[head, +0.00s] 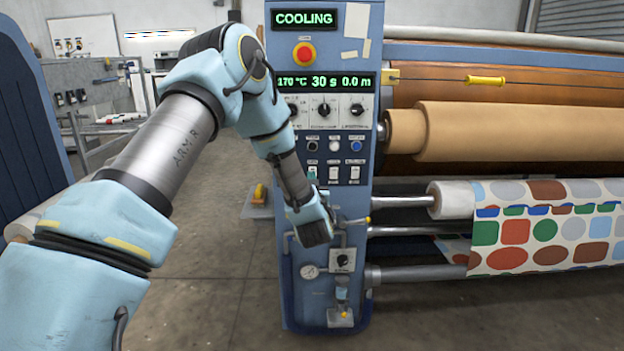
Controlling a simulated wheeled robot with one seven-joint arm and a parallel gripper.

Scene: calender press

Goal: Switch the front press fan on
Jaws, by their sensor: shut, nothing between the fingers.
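The blue press control column (361,115) stands at the centre of the head view. It carries a row of three rocker switches: a partly covered greenish one (312,172), a white middle one (334,174) and a white right one (355,173). Their labels are too small to read, so I cannot tell which is the front press fan's. My gripper (316,234) is shut and empty, pointing down in front of the column, below the switches and above the lower rotary knob (344,259). My wrist hides part of the column's left side.
Above the switches are push buttons (334,146), rotary knobs (358,110), a display reading 170 °C, 30 s, 0.0 m (325,82), and a red emergency button (304,54). COOLING (304,18) shows on top. Rollers (500,132) and patterned fabric (545,228) lie right.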

